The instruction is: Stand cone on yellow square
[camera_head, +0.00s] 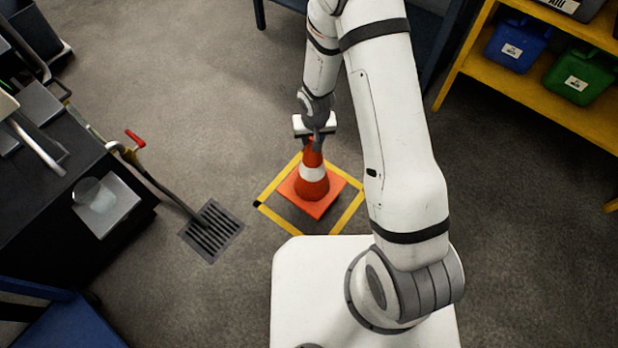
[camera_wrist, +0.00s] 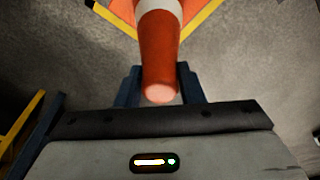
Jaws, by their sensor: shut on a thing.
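An orange traffic cone (camera_head: 313,182) with a white band and a square orange base is upright in the head view. Its base lies within the yellow square outline (camera_head: 347,217) on the floor. I cannot tell from above whether the base touches the floor. My gripper (camera_head: 314,142) is at the cone's top, shut on it. In the wrist view the cone's tip (camera_wrist: 160,65) is between the two dark fingers of my gripper (camera_wrist: 160,86), and part of the yellow outline (camera_wrist: 201,18) shows beyond. The far side of the outline is partly hidden by the cone.
A floor drain grate (camera_head: 211,232) lies left of the square, with a hose (camera_head: 172,197) running to it from a dark machine (camera_head: 60,190). A yellow shelf (camera_head: 540,98) with blue and green bins stands at the upper right. Grey floor around the square is clear.

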